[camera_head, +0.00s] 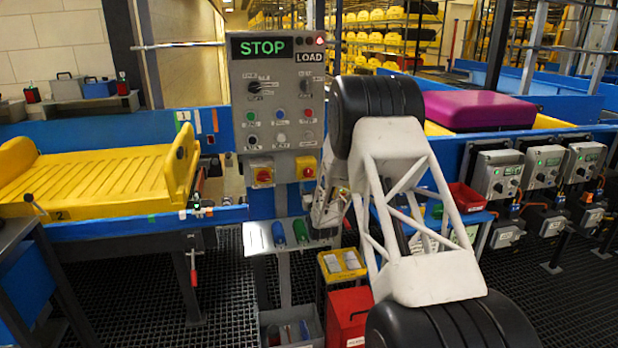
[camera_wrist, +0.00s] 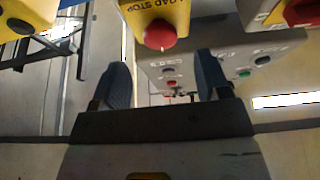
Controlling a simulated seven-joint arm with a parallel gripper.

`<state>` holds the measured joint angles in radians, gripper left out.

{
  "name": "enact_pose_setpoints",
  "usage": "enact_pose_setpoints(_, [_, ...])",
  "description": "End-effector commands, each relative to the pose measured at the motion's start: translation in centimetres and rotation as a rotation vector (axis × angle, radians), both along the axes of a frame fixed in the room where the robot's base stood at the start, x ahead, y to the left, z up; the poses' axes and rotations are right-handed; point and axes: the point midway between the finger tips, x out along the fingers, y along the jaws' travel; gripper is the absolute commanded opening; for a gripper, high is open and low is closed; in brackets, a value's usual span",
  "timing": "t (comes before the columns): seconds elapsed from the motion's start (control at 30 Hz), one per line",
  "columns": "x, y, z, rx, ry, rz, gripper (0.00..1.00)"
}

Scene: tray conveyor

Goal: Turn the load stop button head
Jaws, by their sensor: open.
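The load stop button head (camera_wrist: 161,35) is a red knob on a yellow box (camera_wrist: 138,18) marked LOAD STOP, at the top centre of the wrist view, which looks upside down. In the head view it appears to be the right one of two red heads (camera_head: 307,171) on the grey control panel (camera_head: 277,115). My gripper (camera_wrist: 165,76) is open and empty, with its two dark blue fingers apart. The red head shows beyond the gap between the fingertips, not between them. In the head view my gripper (camera_head: 328,205) is beside the panel's lower right, partly hidden by my white arm link.
Another red head (camera_head: 263,175) sits left of it on the panel, below knobs and small buttons. A yellow tray (camera_head: 100,180) rests on the left conveyor. A purple load (camera_head: 480,109) lies at right. Several grey control boxes (camera_head: 497,174) line the right rail. Bins stand below the panel.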

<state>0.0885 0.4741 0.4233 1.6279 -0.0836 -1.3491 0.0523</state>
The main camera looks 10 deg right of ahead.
Motion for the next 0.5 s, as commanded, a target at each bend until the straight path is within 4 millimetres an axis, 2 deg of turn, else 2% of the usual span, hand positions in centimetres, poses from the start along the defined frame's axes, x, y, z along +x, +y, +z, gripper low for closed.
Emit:
enact_pose_setpoints(0.3, [3.4,0.0,1.5,0.0,0.0,0.0,0.69])
enact_pose_setpoints(0.5, [4.7,0.0,2.0,0.0,0.0,0.0,0.69])
